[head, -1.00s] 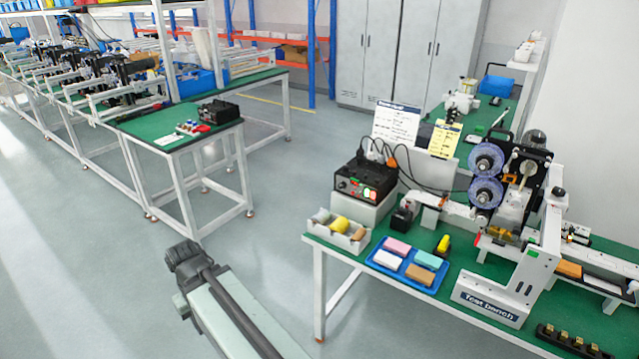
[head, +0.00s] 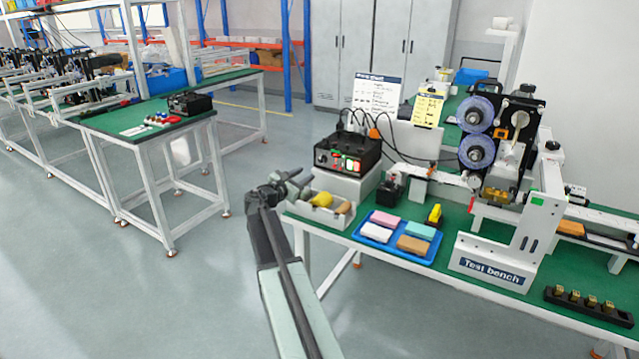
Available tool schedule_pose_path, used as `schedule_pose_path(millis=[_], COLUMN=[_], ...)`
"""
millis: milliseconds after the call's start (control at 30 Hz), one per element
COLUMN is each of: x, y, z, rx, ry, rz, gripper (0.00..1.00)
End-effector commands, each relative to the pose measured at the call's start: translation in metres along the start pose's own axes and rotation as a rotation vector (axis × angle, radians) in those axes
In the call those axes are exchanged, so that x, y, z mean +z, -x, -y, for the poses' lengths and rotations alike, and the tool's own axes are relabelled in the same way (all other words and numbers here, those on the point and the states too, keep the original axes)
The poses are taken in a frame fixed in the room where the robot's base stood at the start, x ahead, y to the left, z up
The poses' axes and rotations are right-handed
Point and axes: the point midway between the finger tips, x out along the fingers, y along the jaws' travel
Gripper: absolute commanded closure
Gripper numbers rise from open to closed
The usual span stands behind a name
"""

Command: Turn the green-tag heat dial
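A black control box (head: 350,150) stands on a white block at the left end of the right-hand bench. Its front face carries small knobs, a green patch (head: 338,162) and red patches. Which knob bears the green tag is too small to tell. My gripper (head: 298,181) is in front of and to the left of the box, near the bench's left corner. Its two fingers point right and look spread apart, with nothing between them. It appears apart from the box.
A white bin (head: 322,214) with yellow and tan items sits just below the box. A blue tray (head: 372,246) of coloured blocks lies to its right. Cables (head: 400,152) run behind to a machine with blue spools (head: 476,154). Open floor lies left.

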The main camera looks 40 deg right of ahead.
Motion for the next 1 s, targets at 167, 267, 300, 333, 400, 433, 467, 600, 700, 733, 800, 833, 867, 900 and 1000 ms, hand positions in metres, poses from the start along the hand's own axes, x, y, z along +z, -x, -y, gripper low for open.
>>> schedule_pose_path(millis=[167, 267, 300, 333, 400, 433, 467, 600, 700, 733, 800, 833, 867, 900, 1000], x=[0.010, 0.012, 0.012, 0.012, 0.013, 0.013, 0.013, 0.014, 0.015, 0.016, 0.016, 0.016, 0.016, 0.016, 0.016], y=[-0.024, -0.024, -0.026, -0.028, -0.035, -0.039, -0.043, -0.070, -0.088, -0.092, -0.098, -0.099, -0.100, -0.099, -0.099], z=[-0.002, -0.003, -0.003, -0.003, -0.004, -0.004, -0.005, -0.006, -0.007, -0.007, -0.007, -0.007, -0.007, -0.007, -0.006], rx=[0.034, 0.034, 0.034, 0.034, 0.034, 0.034, 0.034, 0.033, 0.032, 0.032, 0.034, 0.034, 0.035, 0.035, 0.035], ry=[0.161, 0.162, 0.161, 0.160, 0.159, 0.159, 0.159, 0.158, 0.157, 0.157, 0.157, 0.157, 0.157, 0.156, 0.156], rz=[0.075, 0.075, 0.075, 0.075, 0.074, 0.074, 0.074, 0.074, 0.074, 0.074, 0.073, 0.073, 0.073, 0.073, 0.073], gripper=[0.65, 0.65, 0.65, 0.65, 0.65, 0.65, 0.65, 0.65, 0.65, 0.65, 0.65, 0.65, 0.65, 0.65, 0.65])
